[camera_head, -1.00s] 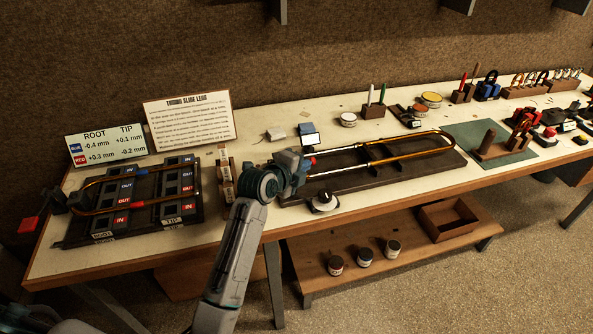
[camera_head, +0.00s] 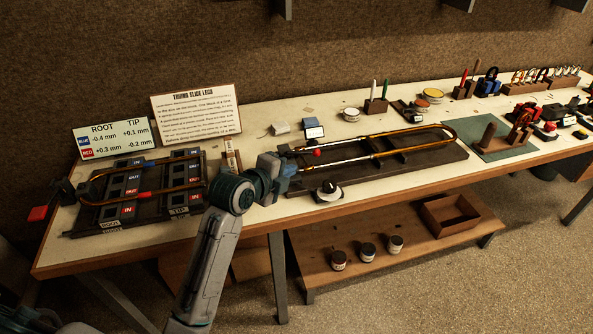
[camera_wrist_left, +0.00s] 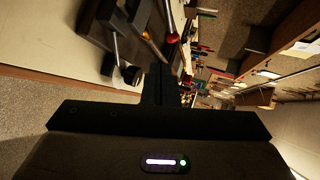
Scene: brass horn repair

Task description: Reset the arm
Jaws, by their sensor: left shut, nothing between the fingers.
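My left arm comes in from the bottom left of the head view. My left gripper (camera_head: 292,164) is at the left end of the dark slide stand (camera_head: 420,160), above the bench's front part. In the left wrist view the dark fingers (camera_wrist_left: 160,85) are together, with nothing between them. The long brass slide (camera_head: 400,136) lies on the stand, with a red ball (camera_head: 317,152) near its left end. The red ball also shows in the left wrist view (camera_wrist_left: 172,39), just beyond the fingers. My right gripper is not in view.
A black measuring board (camera_head: 140,193) with a brass slide piece lies at the left. Two signs (camera_head: 195,113) stand behind it. A white-based black knob (camera_head: 328,190) sits near the bench edge. The lower shelf (camera_head: 400,245) holds jars and a wooden box (camera_head: 450,216).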

